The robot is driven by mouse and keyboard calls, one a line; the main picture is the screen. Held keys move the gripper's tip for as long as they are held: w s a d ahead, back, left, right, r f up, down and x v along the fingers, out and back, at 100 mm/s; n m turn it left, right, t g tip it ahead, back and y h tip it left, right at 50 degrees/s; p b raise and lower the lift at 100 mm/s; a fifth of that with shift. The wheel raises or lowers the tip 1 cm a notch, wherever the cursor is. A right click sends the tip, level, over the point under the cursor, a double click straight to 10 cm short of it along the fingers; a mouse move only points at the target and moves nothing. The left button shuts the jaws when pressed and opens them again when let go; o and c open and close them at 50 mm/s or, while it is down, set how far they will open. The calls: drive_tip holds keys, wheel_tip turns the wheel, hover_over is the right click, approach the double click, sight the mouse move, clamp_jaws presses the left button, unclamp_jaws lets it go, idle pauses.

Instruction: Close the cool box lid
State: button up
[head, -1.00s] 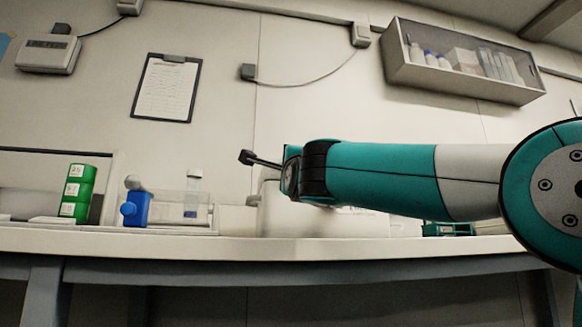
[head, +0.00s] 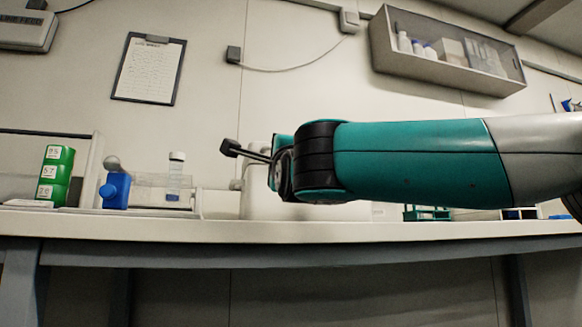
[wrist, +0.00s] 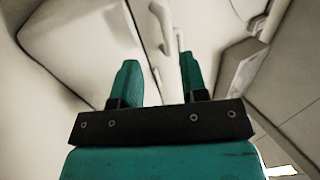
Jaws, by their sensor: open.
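A white box (head: 257,207), which looks like the cool box, stands on the bench in the head view. My arm hides most of it, and I cannot tell there how its lid stands. In the wrist view, a broad pale rounded panel (wrist: 85,35) fills the upper left; it may be the lid. A pale handle-like bar (wrist: 165,22) is just beyond my fingertips. My gripper (wrist: 160,63) is open, its two teal fingers apart with nothing held between them. Contact with the bar is not clear. The fingers are hidden in the head view.
A teal rack (head: 427,213) is to the right. A wall cabinet (head: 447,55) hangs above.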

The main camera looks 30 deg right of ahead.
drive_tip(key=p+v, duration=0.3)
drive_tip(key=v, duration=0.7)
drive_tip(key=shift+s+f, duration=0.2)
drive_tip(key=shift+s, duration=0.1)
drive_tip(key=shift+a, duration=0.1)
